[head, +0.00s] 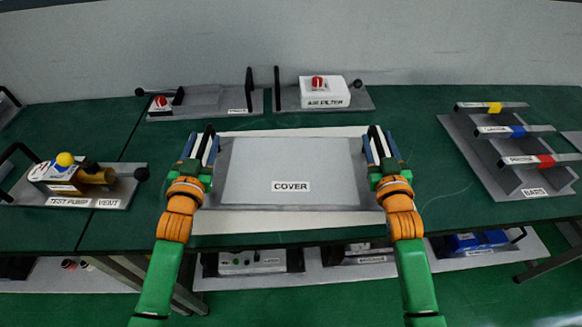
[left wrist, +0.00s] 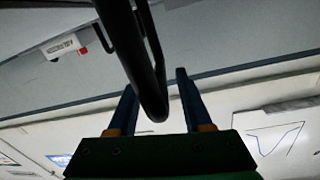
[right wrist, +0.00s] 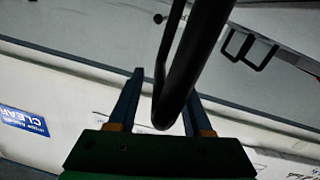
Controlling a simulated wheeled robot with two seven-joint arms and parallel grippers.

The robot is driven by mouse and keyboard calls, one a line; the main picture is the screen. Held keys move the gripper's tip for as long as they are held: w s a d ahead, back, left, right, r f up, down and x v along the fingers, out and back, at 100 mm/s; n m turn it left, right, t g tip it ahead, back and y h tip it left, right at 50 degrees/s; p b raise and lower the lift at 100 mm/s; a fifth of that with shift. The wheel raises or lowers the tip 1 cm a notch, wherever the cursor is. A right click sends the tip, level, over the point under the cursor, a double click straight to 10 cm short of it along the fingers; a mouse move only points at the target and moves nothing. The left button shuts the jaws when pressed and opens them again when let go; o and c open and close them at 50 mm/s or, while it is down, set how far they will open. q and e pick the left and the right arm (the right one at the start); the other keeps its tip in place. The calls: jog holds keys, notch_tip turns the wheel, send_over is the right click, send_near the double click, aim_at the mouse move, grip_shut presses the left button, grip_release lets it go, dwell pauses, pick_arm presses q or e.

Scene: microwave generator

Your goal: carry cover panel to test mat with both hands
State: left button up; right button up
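The grey cover panel (head: 291,170), labelled COVER, lies flat over a pale mat (head: 290,222) in the middle of the table; I cannot tell whether it touches the mat. The panel has an upright black handle at each side end. My left gripper (head: 201,148) is at the left handle (left wrist: 150,95), with its fingers apart on either side. My right gripper (head: 380,147) is at the right handle (right wrist: 180,80), its fingers also apart around it. Small gaps show between fingers and handles in the wrist views. The panel hides the mat's middle.
A test pump tray (head: 107,192) stands at left and a bars tray (head: 530,180) at right. Behind the panel are a small tray with a red knob (head: 160,104) and an air filter tray (head: 325,95). A lower shelf (head: 350,272) holds more units. Green table shows between them.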

pick_arm(q)
grip_shut()
pick_arm(e)
grip_shut()
pick_arm(q)
jog(key=shift+a, duration=0.15)
pick_arm(e)
jog(key=shift+d, duration=0.1)
dwell(0.7)
